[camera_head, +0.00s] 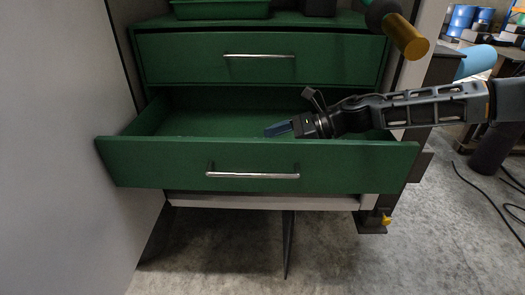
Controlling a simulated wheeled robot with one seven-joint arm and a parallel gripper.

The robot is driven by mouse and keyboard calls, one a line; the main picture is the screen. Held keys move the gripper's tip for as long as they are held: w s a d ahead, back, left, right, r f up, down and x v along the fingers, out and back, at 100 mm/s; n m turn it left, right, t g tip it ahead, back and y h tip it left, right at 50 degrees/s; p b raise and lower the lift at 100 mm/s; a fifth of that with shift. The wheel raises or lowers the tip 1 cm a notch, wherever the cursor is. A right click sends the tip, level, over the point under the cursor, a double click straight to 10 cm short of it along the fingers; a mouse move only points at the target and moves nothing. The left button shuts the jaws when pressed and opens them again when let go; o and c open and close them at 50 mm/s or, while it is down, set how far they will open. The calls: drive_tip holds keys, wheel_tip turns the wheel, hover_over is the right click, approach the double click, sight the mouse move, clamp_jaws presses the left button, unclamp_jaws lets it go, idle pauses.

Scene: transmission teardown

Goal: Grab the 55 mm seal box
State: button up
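A green drawer (143,158) is pulled open below a closed one. My gripper (294,127) reaches in from the right, over the open drawer's right half, low behind its front panel. A small blue box-like thing (278,129) is right at the gripper's tip, inside the drawer; it may be the seal box, but no label or size can be read. Whether the fingers grip it or only touch it cannot be told. The drawer front hides the lower part of this spot.
The drawer's left half looks empty. Its front panel with a metal handle (252,175) forms a raised edge before my gripper. The closed drawer (190,60) sits above. A green tray (220,9) stands on the cabinet top. A pale wall stands left.

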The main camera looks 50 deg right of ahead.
drive_tip(key=p+x, duration=0.1)
drive_tip(key=x, duration=0.3)
drive_tip(key=shift+a+f, duration=0.1)
drive_tip(key=shift+f, duration=0.15)
drive_tip(key=c, duration=1.1)
